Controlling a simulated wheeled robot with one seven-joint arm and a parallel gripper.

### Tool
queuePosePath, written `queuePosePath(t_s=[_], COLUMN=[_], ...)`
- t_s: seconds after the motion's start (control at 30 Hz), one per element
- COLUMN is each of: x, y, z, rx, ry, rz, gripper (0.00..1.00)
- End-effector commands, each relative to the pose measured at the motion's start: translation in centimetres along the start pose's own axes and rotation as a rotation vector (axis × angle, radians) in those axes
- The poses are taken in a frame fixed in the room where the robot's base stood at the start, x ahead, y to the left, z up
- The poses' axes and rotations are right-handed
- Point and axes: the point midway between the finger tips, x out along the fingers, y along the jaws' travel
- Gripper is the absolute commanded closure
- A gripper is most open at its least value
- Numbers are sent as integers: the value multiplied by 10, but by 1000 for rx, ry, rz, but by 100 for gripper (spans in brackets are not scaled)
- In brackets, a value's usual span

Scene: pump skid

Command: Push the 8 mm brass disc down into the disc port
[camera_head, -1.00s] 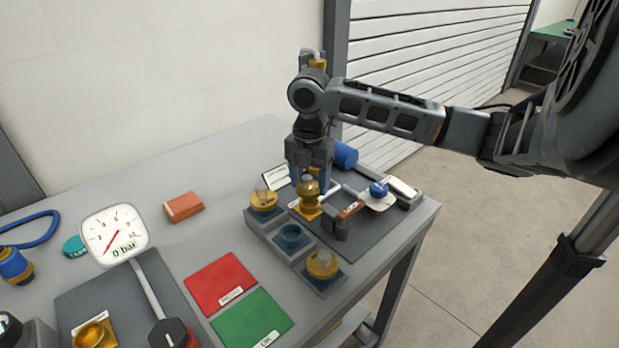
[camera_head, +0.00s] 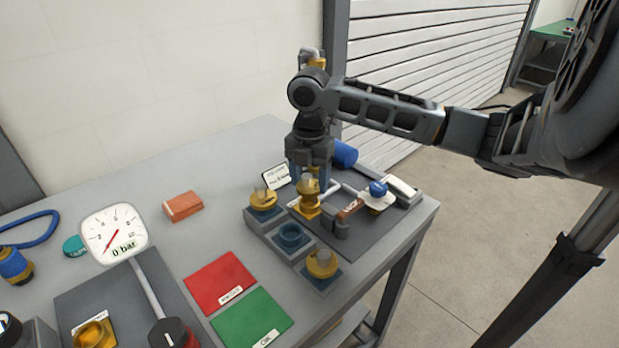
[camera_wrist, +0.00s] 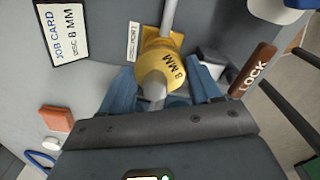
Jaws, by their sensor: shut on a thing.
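The 8 mm brass disc (camera_head: 309,190) is yellow with a grey knob; its "8 MM" mark shows in the wrist view (camera_wrist: 173,68). My gripper (camera_head: 310,180) points down, and its blue fingers are closed on the knob, one each side. In the wrist view my gripper (camera_wrist: 152,90) shows the knob between the fingers. The disc is over the yellow disc port (camera_head: 306,211), whose square plate (camera_wrist: 150,38) shows behind the disc in the wrist view. The disc hides the port opening, and I cannot tell how deep the disc sits.
A brown LOCK handle (camera_wrist: 253,68) lies right of the port. A job card (camera_wrist: 63,32) reads "DISC 8 MM". A grey rack (camera_head: 268,228) holds two other yellow discs, with an empty middle seat (camera_head: 290,236). The gauge (camera_head: 114,234) reads 0 bar. Red and green mats lie in front.

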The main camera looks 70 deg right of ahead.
Motion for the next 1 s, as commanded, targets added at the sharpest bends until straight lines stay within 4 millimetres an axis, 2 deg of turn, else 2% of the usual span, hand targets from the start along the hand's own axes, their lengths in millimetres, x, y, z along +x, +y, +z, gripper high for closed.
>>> queuePosePath(t_s=[1.0], x=[15], y=[0], z=[0], rx=[1], ry=[-1], rz=[1], gripper=[74])
